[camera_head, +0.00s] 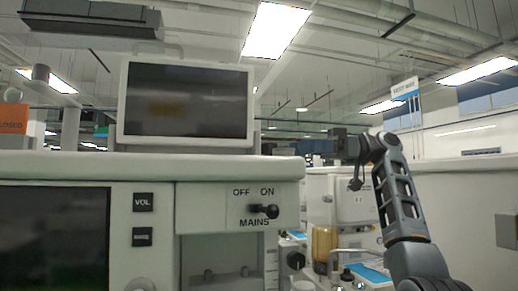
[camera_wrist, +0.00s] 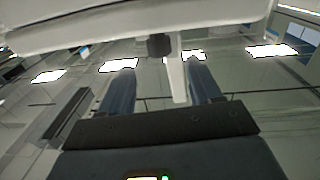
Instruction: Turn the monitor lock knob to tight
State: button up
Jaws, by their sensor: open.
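The monitor (camera_head: 185,101) stands on top of the cart, dark screen facing me. In the wrist view a pale panel (camera_wrist: 130,22), apparently the monitor's edge or underside, crosses the top. A small dark knob (camera_wrist: 159,45), apparently the lock knob, shows below it beside a pale post (camera_wrist: 177,75). The knob's setting cannot be read. My gripper (camera_wrist: 160,66) is open, with the knob in line with the gap between its fingers, just past the tips. Contact cannot be told. In the head view my gripper (camera_head: 322,146) is right of the monitor; the lock knob is not visible there.
The cart top (camera_head: 80,164) runs below the monitor. Its front has a black MAINS switch (camera_head: 263,211) and VOL button (camera_head: 143,202). Another cart (camera_head: 345,200) with an amber canister (camera_head: 325,243) stands behind my arm. A pale partition (camera_head: 465,215) is at the right.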

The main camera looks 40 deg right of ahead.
aim_at(276, 146)
jog(key=p+x, duration=0.1)
jog(key=x, duration=0.5)
jog(key=shift+w+a, duration=0.1)
jog(key=shift+a, duration=0.05)
jog(key=c, duration=1)
jog(key=shift+c, duration=0.2)
jog(key=shift+f+m+t+b, duration=0.1)
jog(key=shift+m+t+b, duration=0.2)
jog(key=shift+t, duration=0.1)
jog(key=m+t+h+b, duration=0.2)
jog(key=t, duration=0.1)
jog(key=shift+s+a+m+h, duration=0.2)
jog(key=shift+s+m+h, duration=0.1)
jog(key=shift+h, duration=0.1)
jog(key=shift+s+a+m+t+h+b, duration=0.15)
jog(key=shift+m+t+h+b, duration=0.2)
jog(key=shift+m+t+h, duration=0.9)
jog(key=shift+s+a+m+t+h+b, duration=0.15)
jog(key=shift+m+t+h+b, duration=0.15)
jog(key=shift+m+t+h, duration=0.95)
jog(key=shift+g+h, duration=0.3)
jog(key=shift+h, duration=0.1)
